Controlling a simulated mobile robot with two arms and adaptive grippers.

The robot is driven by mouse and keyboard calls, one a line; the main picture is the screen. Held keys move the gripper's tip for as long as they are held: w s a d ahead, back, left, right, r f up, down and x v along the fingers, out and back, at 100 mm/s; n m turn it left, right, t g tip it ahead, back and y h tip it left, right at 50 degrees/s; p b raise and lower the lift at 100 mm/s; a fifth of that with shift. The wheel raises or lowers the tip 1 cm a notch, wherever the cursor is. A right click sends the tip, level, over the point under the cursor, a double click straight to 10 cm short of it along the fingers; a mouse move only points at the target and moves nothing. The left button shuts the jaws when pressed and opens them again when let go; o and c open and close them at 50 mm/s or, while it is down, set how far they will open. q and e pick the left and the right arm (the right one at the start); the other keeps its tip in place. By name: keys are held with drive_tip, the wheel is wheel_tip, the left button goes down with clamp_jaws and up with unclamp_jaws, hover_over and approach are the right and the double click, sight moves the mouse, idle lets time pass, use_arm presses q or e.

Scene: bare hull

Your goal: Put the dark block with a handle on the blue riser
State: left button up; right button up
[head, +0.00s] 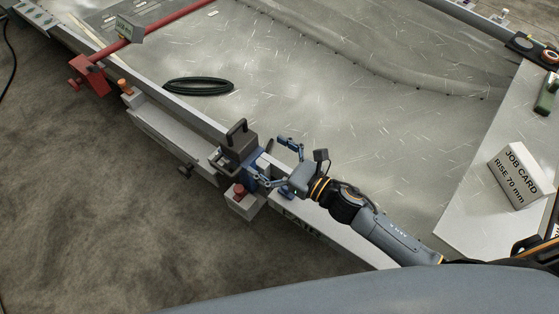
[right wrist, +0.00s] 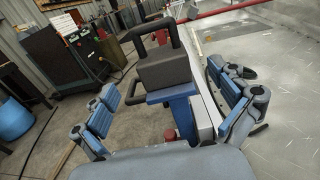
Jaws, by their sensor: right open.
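The dark block with a black handle on top (head: 238,146) is at the edge beam in the middle of the head view. In the right wrist view the block (right wrist: 163,70) stands upright, straight ahead between my fingers. The blue riser (right wrist: 171,93) shows directly under the block, which appears to rest on it; in the head view only a bit of blue (head: 255,162) shows beside the block. My right gripper (head: 273,165) is open and empty, its fingers spread on either side and short of the block. My left gripper is not in view.
A red-topped grey fitting (head: 240,200) sits just in front of the block. A coiled black hose (head: 198,86) lies on the metal panel beyond. A red clamp bar (head: 160,28) crosses at upper left. A white job card block (head: 519,175) stands at right.

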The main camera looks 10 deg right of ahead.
drive_tip(key=shift+v, duration=2.15)
drive_tip(key=shift+s, duration=0.1)
